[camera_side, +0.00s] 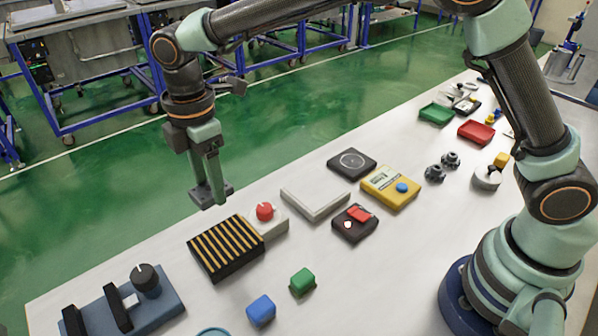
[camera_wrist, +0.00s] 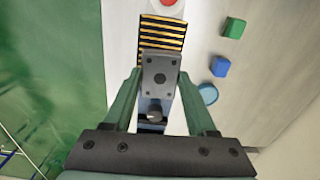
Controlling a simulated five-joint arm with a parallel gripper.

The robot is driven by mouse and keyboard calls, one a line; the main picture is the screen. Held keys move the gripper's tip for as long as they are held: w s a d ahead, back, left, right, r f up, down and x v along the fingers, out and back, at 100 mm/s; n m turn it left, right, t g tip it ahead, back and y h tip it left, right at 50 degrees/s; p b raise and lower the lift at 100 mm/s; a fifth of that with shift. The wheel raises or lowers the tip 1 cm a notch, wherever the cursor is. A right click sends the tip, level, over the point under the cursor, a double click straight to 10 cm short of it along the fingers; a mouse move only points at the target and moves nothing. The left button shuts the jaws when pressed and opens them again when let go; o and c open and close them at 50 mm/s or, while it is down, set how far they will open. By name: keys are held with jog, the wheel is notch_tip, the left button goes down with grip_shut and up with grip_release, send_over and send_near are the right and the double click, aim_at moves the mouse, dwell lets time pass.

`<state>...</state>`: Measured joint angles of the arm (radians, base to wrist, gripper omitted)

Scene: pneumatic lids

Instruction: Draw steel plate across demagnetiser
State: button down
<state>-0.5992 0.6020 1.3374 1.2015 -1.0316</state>
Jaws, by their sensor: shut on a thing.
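My gripper (camera_side: 209,180) is shut on a small dark grey steel plate (camera_side: 217,192), which it holds in the air. The plate also shows in the wrist view (camera_wrist: 160,76), between the fingers, with dark dots at its corners and a round mark in its middle. A black block with yellow stripes (camera_side: 227,248), seemingly the demagnetiser, lies on the table. In the side view the plate appears above this block and apart from it. In the wrist view the plate overlaps the near end of the striped block (camera_wrist: 162,34) and hides part of it.
A red button on a pale box (camera_side: 266,213) stands against the block's right end. A blue fixture with a black knob (camera_side: 146,281) lies to the left. Blue (camera_side: 261,310) and green (camera_side: 302,281) cubes lie in front. A pale tray (camera_side: 315,202) is behind right.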

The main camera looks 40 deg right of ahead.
notch_tip(320, 180, up, 7)
jog(key=shift+f, duration=0.1)
jog(key=shift+d+f+m, duration=1)
jog(key=shift+d+f, duration=1.9)
jog(key=shift+f, duration=0.25)
jog(key=shift+d+f+m, duration=1)
jog(key=shift+d+f, duration=1.95)
jog(key=shift+f, duration=0.25)
jog(key=shift+d+f+m, duration=1)
jog(key=shift+d+f, duration=1.9)
jog(key=shift+f, duration=0.25)
jog(key=shift+d+r, duration=0.1)
jog(key=shift+d, duration=7.15)
jog(key=shift+d+r, duration=0.6)
jog(key=shift+r, duration=2.3)
